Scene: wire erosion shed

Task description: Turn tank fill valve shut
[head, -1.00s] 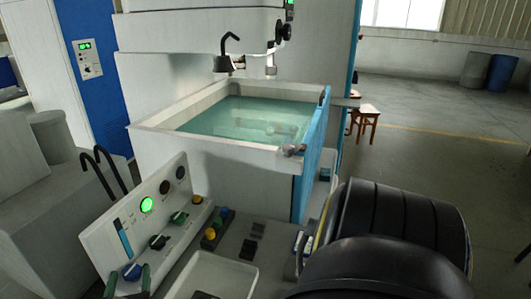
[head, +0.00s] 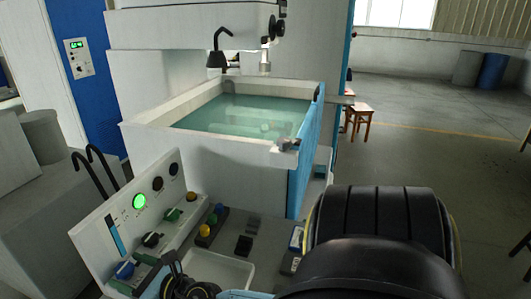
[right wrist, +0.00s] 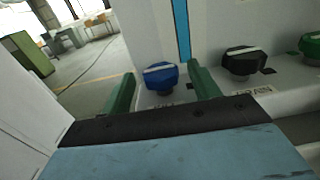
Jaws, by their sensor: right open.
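The blue knob (head: 124,270) is the lowest of the knobs on the sloping white control panel (head: 112,228). In the right wrist view the blue knob (right wrist: 161,78) has a pale bar across its top, lying nearly level. My right gripper (head: 133,273) is open, with its green fingers about the blue knob. In the right wrist view the fingers of my right gripper (right wrist: 162,75) stand on either side of the knob, with a gap at both sides. The label under the knob is mostly hidden. My left gripper is not in view.
A black knob (head: 151,239) and a green knob (head: 172,214) sit farther up the panel, near a lit green lamp (head: 139,202). A pale tray (head: 225,271) lies right of the panel. The water tank (head: 150,133) stands behind. Two black hooks rise left of the panel.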

